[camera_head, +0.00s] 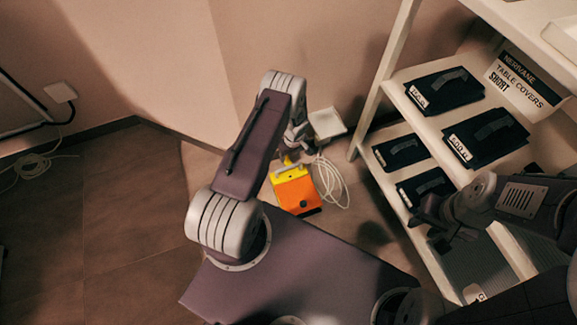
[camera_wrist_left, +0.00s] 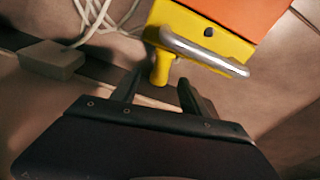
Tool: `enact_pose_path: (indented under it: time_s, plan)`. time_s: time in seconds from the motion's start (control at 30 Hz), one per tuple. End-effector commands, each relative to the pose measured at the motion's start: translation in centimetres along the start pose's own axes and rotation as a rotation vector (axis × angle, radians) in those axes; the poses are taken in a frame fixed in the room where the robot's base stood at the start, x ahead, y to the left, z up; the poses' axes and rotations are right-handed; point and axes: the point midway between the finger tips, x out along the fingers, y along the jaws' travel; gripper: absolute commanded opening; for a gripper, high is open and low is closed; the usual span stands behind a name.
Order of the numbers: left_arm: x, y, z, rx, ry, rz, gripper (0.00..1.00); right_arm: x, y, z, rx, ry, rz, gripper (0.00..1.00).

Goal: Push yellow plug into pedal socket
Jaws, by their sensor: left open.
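The orange and yellow pedal (camera_head: 296,188) lies on the floor beyond my base in the head view. In the left wrist view the pedal (camera_wrist_left: 232,22) shows a yellow edge, a metal bar and a small dark round spot. A yellow plug (camera_wrist_left: 160,66) sits at the pedal's yellow edge, just beyond and between my left fingertips. I cannot tell how far it is in a socket. My left gripper (camera_wrist_left: 160,84) is open around the plug's near end, with gaps on both sides. My right gripper (camera_head: 436,217) is by the shelf; its jaws are unclear.
White cable (camera_head: 332,184) lies coiled beside the pedal. A pale box (camera_head: 327,123) stands behind it near the wall. A white shelf (camera_head: 397,76) with dark folded covers (camera_head: 444,92) stands at the right. Floor to the left is mostly clear.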

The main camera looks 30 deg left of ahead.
Motion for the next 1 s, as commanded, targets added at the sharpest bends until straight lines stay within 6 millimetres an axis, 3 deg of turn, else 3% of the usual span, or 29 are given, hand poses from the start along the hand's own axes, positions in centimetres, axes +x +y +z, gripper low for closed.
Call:
enact_pose_path:
  time_s: [0.03, 0.37, 0.7, 1.0]
  plan:
    - [1.2, 0.0, 0.1, 0.000, 0.000, 0.000, 0.53, 1.1, 0.0, 0.1, 0.000, 0.000, 0.000, 0.36]
    - [1.1, 0.0, 0.0, 0.000, 0.000, 0.000, 0.53, 1.0, 0.0, 0.1, 0.000, 0.000, 0.000, 0.36]
    - [6.2, -0.3, 0.4, -0.002, 0.000, 0.000, 0.53, 6.0, 0.1, 0.6, 0.000, 0.000, 0.000, 0.36]
    - [6.0, -0.3, 0.3, 0.000, -0.001, -0.001, 0.53, 5.8, 0.1, 0.6, 0.000, 0.000, 0.000, 0.36]
